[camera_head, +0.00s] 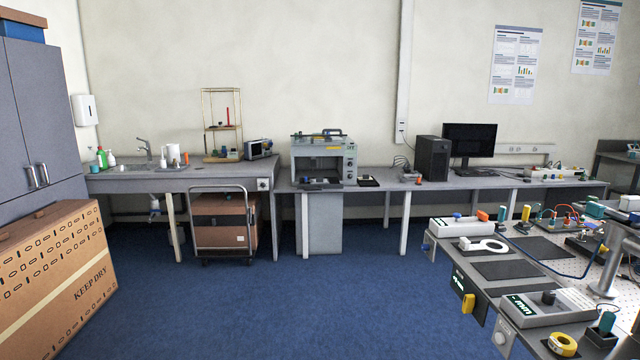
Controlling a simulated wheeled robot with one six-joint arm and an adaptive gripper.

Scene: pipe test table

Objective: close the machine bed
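A grey bench-top machine (349,162) stands on the far bench against the back wall, near the middle of the head view. It has a dark handle on top, a yellow label on its front and controls on its right side. A dark flat bed (320,184) shows low at its open front and appears to stick out toward the bench's front edge. It is too small to tell exactly how far it is out. My gripper is not in view, and nothing is seen touching the machine.
Blue carpet (270,300) is clear up to the far bench. A boxed cart (222,225) stands left of the machine's bench section. A large cardboard box (60,275) is at the left. A cluttered workbench (475,290) fills the right. A computer tower (432,158) stands right of the machine.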

